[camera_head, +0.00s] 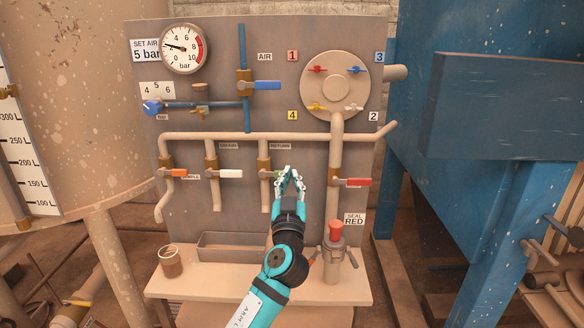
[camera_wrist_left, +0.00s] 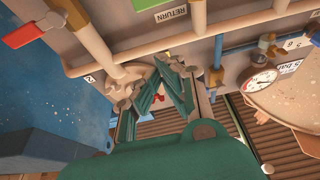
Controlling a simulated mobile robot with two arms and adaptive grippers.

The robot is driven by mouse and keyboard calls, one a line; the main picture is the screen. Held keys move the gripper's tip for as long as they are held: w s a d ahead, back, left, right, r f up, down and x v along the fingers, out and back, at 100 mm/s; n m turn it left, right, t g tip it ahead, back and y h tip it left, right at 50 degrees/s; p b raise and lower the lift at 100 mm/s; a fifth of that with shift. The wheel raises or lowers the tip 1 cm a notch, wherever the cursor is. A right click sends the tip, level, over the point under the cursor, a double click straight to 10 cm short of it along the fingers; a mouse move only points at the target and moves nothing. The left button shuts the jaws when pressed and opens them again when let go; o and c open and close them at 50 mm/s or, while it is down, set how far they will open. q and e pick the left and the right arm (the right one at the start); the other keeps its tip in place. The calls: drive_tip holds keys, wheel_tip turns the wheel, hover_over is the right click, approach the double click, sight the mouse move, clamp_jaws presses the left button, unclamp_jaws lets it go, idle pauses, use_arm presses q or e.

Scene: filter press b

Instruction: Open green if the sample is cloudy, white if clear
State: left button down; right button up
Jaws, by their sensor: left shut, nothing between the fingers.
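The green-handled valve (camera_head: 266,174) sits on the pipe below the RETURN label, its handle partly behind my left gripper. The white-handled valve (camera_head: 230,173) sits on the pipe below the DRAIN label, its handle pointing right. The sample glass (camera_head: 170,260) stands on the ledge at lower left and holds brown, murky-looking contents; I cannot judge their clarity surely. My left gripper (camera_head: 289,178) is shut and empty, just right of the green handle; I cannot tell whether they touch. Its fingers also show in the left wrist view (camera_wrist_left: 165,88). My right gripper is not in view.
An orange handle (camera_head: 178,172) is left of the white one. A red handle (camera_head: 357,182) is on the right pipe and shows in the wrist view (camera_wrist_left: 30,28). A red-topped pump (camera_head: 334,255) and a trough (camera_head: 230,240) are on the ledge (camera_head: 210,283). A blue tank stands right.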

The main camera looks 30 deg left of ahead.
use_arm(q)
drive_tip(key=p+x, duration=0.3)
drive_tip(key=x, duration=0.6)
drive_tip(key=shift+s+f, duration=0.2)
drive_tip(key=shift+f, duration=1.9)
drive_tip(key=shift+f+m+b, duration=0.25)
drive_tip(key=shift+m+b, duration=0.05)
drive_tip(key=shift+m, duration=0.1)
